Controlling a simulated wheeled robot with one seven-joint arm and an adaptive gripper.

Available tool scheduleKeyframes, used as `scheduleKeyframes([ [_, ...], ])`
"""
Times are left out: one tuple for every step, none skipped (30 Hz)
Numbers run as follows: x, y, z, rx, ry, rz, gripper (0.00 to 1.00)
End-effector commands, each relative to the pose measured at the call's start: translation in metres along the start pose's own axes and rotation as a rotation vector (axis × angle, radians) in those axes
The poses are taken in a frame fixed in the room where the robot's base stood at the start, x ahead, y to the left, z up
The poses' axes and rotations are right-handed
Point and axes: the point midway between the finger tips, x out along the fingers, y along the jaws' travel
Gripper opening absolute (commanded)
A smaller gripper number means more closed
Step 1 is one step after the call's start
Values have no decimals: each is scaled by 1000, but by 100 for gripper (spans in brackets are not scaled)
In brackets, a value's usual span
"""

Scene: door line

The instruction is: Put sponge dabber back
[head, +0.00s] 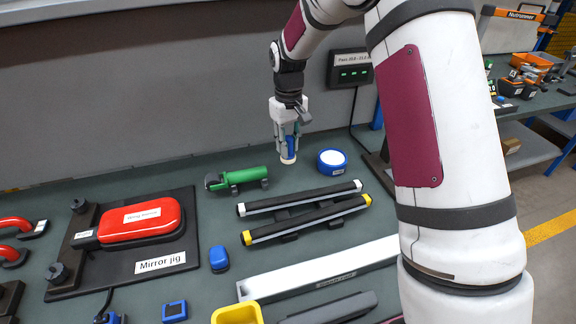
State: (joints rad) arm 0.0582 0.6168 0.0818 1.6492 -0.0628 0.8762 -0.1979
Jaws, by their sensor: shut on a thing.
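My gripper (287,135) is at the back of the green bench, pointing down. It is shut on the sponge dabber (291,148), a small blue piece with a pale cream round end facing down. The dabber is upright between the fingers, close above the bench top; I cannot tell whether its end touches. The fingers hide part of its body. A small blue square holder (174,311) with an opening sits at the front, far from the gripper; I cannot tell whether it belongs to the dabber.
A blue round roll or tin (332,161) with a white top stands just right of the dabber. A green cylindrical tool (238,178) lies left. Two dark bars (300,198) lie in front. The mirror jig (125,265) holds a red mirror. A yellow bin (237,314) is at the front.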

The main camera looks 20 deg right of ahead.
Motion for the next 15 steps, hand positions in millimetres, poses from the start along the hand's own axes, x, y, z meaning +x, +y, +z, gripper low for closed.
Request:
scheduleKeyframes([
  [8, 0, 1, 0, -3, -1, 0],
  [12, 0, 1, 0, -3, -1, 0],
  [16, 0, 1, 0, -1, -1, 0],
  [19, 0, 0, 0, 0, -1, 0],
  [21, 0, 0, 0, 0, -1, 0],
  [23, 0, 0, 0, 0, -1, 0],
  [25, 0, 0, 0, 0, -1, 0],
  [27, 0, 0, 0, 0, -1, 0],
  [30, 0, 0, 1, 0, -1, 0],
  [34, 0, 1, 1, 0, -1, 0],
  [38, 0, 1, 1, -1, -2, 0],
  [44, 0, 1, 1, -2, -2, 0],
  [48, 0, 1, 1, -1, -2, 0],
  [52, 0, 1, 1, -2, -2, 0],
  [57, 0, 1, 1, -1, -2, 0],
])
